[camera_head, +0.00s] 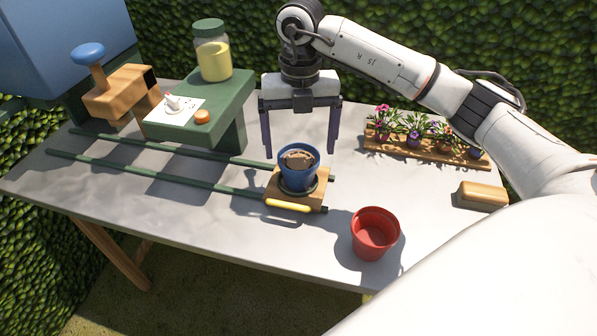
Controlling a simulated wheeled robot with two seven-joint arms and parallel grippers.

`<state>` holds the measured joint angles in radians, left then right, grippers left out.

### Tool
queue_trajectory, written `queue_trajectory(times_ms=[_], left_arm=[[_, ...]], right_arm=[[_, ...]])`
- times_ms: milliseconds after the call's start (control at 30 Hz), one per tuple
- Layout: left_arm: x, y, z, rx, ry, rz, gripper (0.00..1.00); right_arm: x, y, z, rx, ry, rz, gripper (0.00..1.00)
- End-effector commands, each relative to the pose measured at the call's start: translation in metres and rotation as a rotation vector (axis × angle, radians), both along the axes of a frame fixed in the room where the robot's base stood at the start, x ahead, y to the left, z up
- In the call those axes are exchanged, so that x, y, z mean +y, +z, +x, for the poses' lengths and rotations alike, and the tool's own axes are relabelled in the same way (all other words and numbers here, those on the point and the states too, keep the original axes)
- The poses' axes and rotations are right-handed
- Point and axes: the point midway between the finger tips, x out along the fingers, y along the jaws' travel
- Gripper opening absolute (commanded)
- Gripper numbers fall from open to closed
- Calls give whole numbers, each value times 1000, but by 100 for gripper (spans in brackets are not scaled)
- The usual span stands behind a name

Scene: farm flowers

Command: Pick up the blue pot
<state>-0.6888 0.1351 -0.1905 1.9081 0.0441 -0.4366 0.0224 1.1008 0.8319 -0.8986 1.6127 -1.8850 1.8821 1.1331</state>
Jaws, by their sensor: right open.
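The blue pot (298,178) is filled with brown soil and stands upright on a small wooden sliding platform (318,200) with a yellow handle (288,206). My right gripper (299,152) is open and points down. Its two dark fingers appear above and behind the pot, one on each side of it in the picture. It holds nothing, and I cannot tell whether a finger touches the pot. My left gripper does not show.
An empty red pot (374,236) stands near the front edge. A wooden tray (430,155) of flowers and a tan block (481,196) are at right. Green rails (160,172) run left to a green stand (216,107) bearing a yellow jar (213,56). A wooden lever block (118,92) stands left.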

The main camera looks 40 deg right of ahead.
Motion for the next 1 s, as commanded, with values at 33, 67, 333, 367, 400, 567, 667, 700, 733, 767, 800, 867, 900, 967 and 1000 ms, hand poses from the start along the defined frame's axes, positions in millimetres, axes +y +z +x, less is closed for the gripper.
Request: queue_trajectory(times_ms=[33, 67, 333, 367, 400, 567, 667, 700, 733, 767, 800, 867, 900, 967, 1000], left_arm=[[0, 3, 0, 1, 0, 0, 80], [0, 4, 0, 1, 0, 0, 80], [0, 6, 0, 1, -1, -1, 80], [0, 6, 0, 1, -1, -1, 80], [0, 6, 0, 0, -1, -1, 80], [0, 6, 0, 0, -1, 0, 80], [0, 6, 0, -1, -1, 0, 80], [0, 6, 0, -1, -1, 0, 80], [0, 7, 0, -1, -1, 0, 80], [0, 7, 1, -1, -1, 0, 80], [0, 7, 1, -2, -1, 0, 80], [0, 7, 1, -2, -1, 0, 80], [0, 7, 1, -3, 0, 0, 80], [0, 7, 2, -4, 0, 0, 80], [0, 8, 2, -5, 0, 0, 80]], right_arm=[[1, -8, -2, 6, 2, 0, 89], [2, -13, -2, 6, 2, 0, 89], [3, -40, -1, 0, 2, 1, 89], [3, -41, -1, 0, 2, 1, 89], [3, -41, -1, 0, 2, 2, 89], [3, -41, -1, 0, 2, 2, 85], [3, -41, -1, 0, 2, 2, 68], [3, -41, -1, 0, 2, 2, 62], [3, -41, -1, 0, 2, 2, 57], [3, -41, -1, 0, 2, 2, 52], [3, -41, -1, 0, 2, 2, 45], [3, -41, -1, 0, 2, 2, 35], [3, -41, -1, 0, 2, 1, 28], [3, -40, 0, -1, 2, 3, 22], [3, -40, 0, -1, 2, 3, 22]])
